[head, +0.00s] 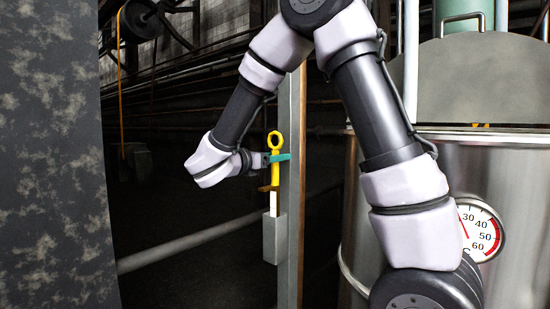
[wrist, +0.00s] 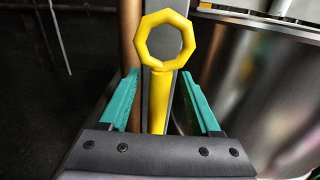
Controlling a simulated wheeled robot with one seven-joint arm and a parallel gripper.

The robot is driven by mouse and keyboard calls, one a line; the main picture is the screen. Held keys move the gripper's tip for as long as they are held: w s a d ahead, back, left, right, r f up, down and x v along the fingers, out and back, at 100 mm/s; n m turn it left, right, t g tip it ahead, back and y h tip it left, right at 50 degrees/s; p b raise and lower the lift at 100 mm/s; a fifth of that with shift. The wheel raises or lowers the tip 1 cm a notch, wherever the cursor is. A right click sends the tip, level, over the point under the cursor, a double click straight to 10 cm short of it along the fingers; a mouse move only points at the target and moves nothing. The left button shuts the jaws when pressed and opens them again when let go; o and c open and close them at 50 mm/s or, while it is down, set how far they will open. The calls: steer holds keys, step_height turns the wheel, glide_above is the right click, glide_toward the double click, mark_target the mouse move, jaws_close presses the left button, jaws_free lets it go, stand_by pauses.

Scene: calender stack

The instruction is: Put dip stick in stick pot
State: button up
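The dip stick (head: 275,178) is yellow with a ring at its top and a white lower part. It stands upright, its white end running down into the top of the narrow grey stick pot (head: 272,240). How deep it sits is hidden. My gripper (head: 272,172) is at the yellow handle, just below the ring. In the wrist view the yellow stick (wrist: 158,108) stands between the teal fingers of my gripper (wrist: 160,85), with a visible gap on each side. The pot cannot be made out in the wrist view.
A grey metal post (head: 290,200) stands right behind the pot and stick. A large steel tank (head: 500,265) with a dial gauge (head: 480,232) is at the right. A mottled dark roll (head: 55,160) fills the left edge. A pipe (head: 190,240) runs low at the left.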

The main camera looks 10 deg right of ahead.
steer(key=shift+a, duration=0.1)
steer(key=v, duration=1)
step_height(320, 180, up, 9)
steer(key=shift+s+a, duration=0.2)
steer(key=shift+s, duration=0.05)
stand_by(0.4)
stand_by(0.3)
